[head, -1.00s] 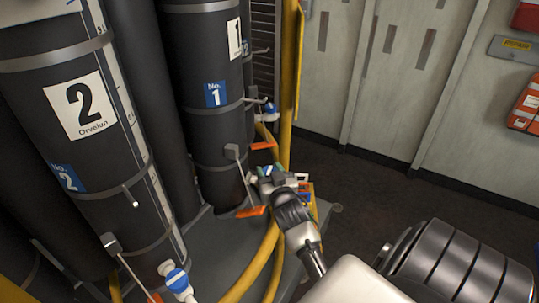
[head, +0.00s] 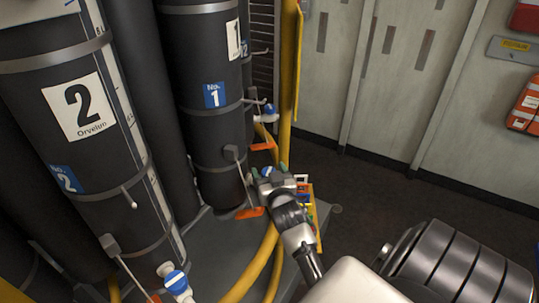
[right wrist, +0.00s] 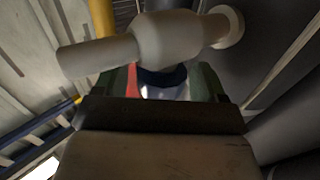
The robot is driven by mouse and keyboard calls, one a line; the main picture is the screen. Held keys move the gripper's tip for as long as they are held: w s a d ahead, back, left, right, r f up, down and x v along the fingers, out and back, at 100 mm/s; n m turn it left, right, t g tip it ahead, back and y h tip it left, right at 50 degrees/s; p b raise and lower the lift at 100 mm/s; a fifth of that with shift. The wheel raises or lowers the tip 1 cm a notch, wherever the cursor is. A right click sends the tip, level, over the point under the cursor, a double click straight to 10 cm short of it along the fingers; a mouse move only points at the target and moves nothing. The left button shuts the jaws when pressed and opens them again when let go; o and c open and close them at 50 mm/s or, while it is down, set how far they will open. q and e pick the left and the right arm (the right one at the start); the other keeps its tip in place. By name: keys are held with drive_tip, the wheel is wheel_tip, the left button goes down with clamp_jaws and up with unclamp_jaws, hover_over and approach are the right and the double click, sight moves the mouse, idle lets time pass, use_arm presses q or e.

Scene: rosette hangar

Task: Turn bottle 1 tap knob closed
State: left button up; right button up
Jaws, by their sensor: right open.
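Bottle 1 (head: 210,130) is a dark cylinder with a blue "No. 1" label. Its low tap has a blue and white knob (head: 267,171), mostly hidden by my right gripper. My right gripper (head: 268,173) is open, with its greenish fingertips on either side of the knob. In the right wrist view, the pale tap body (right wrist: 165,42) crosses the top. The dark blue knob (right wrist: 163,77) shows below it, between the fingers (right wrist: 162,86). Contact with the knob cannot be told. My left gripper is not in view.
Bottle 2 (head: 88,150) stands at the left with its own blue and white tap knob (head: 177,282). Another blue knob (head: 270,111) is behind bottle 1. A yellow post (head: 290,75) and a yellow hose (head: 250,272) are close to my right arm. Open floor (head: 400,195) lies to the right.

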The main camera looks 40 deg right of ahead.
drive_tip(key=b+v, duration=0.2)
drive_tip(key=v, duration=0.8)
drive_tip(key=shift+s+a+b, duration=0.25)
drive_tip(key=shift+s+b, duration=0.1)
drive_tip(key=shift+b, duration=0.05)
